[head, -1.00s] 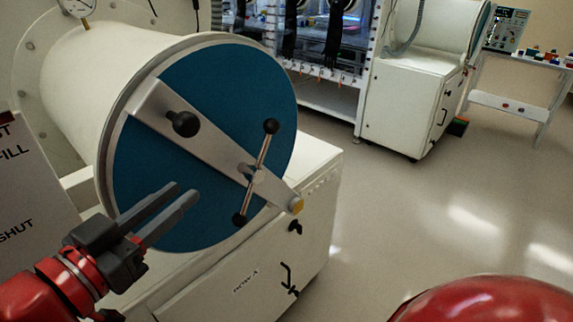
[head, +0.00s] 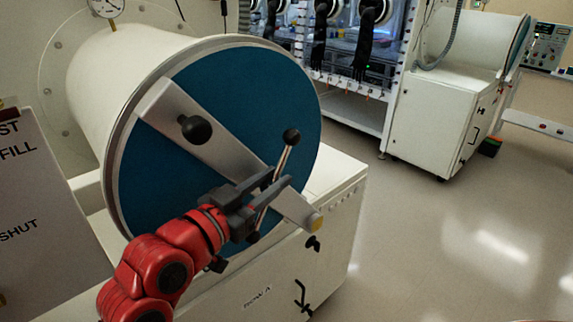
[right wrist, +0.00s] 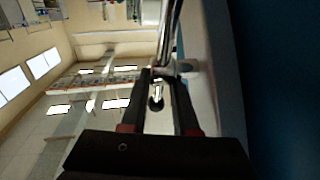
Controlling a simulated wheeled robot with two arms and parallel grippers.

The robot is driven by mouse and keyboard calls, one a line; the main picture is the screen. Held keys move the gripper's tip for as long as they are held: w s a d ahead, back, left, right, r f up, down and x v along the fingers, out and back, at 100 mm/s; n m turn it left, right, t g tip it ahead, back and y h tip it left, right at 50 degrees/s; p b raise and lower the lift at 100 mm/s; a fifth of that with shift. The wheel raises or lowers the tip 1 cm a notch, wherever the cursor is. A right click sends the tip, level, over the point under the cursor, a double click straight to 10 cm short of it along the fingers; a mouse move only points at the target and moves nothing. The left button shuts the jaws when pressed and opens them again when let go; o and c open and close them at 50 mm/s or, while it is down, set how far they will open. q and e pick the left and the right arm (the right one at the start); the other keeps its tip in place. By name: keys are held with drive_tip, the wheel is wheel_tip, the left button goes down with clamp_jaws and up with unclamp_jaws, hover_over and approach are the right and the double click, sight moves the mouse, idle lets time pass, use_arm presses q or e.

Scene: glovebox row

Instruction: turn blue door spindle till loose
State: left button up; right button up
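The blue round door (head: 240,95) closes the end of a white drum-shaped chamber. A grey bar (head: 168,108) crosses it diagonally, with a black knob (head: 195,129) on it. The spindle is a thin metal T-bar (head: 283,158) with black ball ends, near the bar's lower right end. My right gripper (head: 278,181) is at the spindle, its fingers partly hiding the hub and lower half. In the right wrist view the fingers (right wrist: 165,78) stand apart, with the spindle's metal rod (right wrist: 170,40) at their tips. They look open; I see no clear grip. My left gripper is not in view.
A white sign (head: 35,220) stands close at the left. A white cabinet (head: 325,215) marked "Row A" is under the chamber. A gauge (head: 106,7) sits on top. Another glovebox cabinet (head: 435,120) stands further back. The floor (head: 430,240) at the right is clear.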

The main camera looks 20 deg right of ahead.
sight(278, 177)
drive_tip(key=x, duration=0.4)
drive_tip(key=shift+d, duration=0.1)
clamp_jaws()
idle(1.4)
